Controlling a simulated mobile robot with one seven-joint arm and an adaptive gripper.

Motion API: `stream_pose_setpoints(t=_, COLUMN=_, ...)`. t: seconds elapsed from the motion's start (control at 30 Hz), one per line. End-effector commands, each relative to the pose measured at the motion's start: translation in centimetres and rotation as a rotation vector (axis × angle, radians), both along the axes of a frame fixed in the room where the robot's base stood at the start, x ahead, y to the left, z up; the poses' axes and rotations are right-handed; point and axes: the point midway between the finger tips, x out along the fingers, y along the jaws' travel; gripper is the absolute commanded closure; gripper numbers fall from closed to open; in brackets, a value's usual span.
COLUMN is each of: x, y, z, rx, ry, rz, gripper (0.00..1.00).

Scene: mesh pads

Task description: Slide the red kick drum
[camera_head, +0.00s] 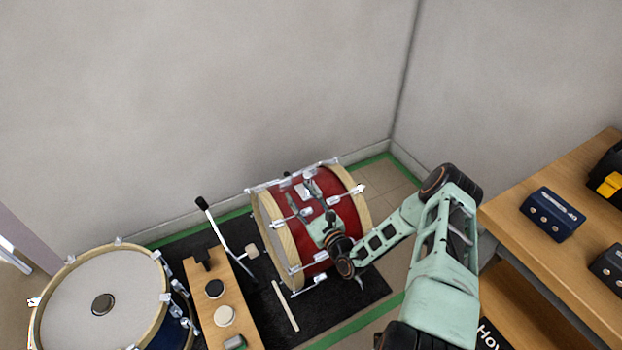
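The red kick drum (321,218) lies on its side on a black mat (363,290) near the wall corner. It has pale wooden hoops and silver lugs, and its left head faces the left of the picture. My gripper (306,190) reaches over the drum's red shell from the right, with its fingers at the upper side of the shell. Whether the fingers touch the shell is not clear. The gripper's wrist covers the middle of the shell, and the finger gap is too small to read.
A blue drum (100,300) stands at the lower left. A wooden board (224,300) with small round pieces and a beater pedal (226,240) lie left of the red drum. A wooden table (570,240) with boxes stands right. Walls close off the back.

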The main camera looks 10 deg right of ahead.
Motion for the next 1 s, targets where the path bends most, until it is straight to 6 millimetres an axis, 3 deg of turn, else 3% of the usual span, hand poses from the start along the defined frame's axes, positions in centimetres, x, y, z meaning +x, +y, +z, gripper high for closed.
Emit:
stream_pose_setpoints(t=0.03, x=-0.1, y=-1.0, z=-1.5, rx=0.072, ry=0.032, rz=-0.081, gripper=0.6)
stream_pose_setpoints(t=0.13, x=-0.2, y=-2.6, z=-3.2, rx=0.169, ry=0.075, rz=-0.201, gripper=0.6)
stream_pose_setpoints(t=0.37, x=-0.1, y=-4.1, z=-4.8, rx=0.251, ry=0.113, rz=-0.311, gripper=0.6)
stream_pose_setpoints(t=1.0, x=9.2, y=-3.6, z=-5.0, rx=0.248, ry=0.112, rz=-0.309, gripper=0.6)
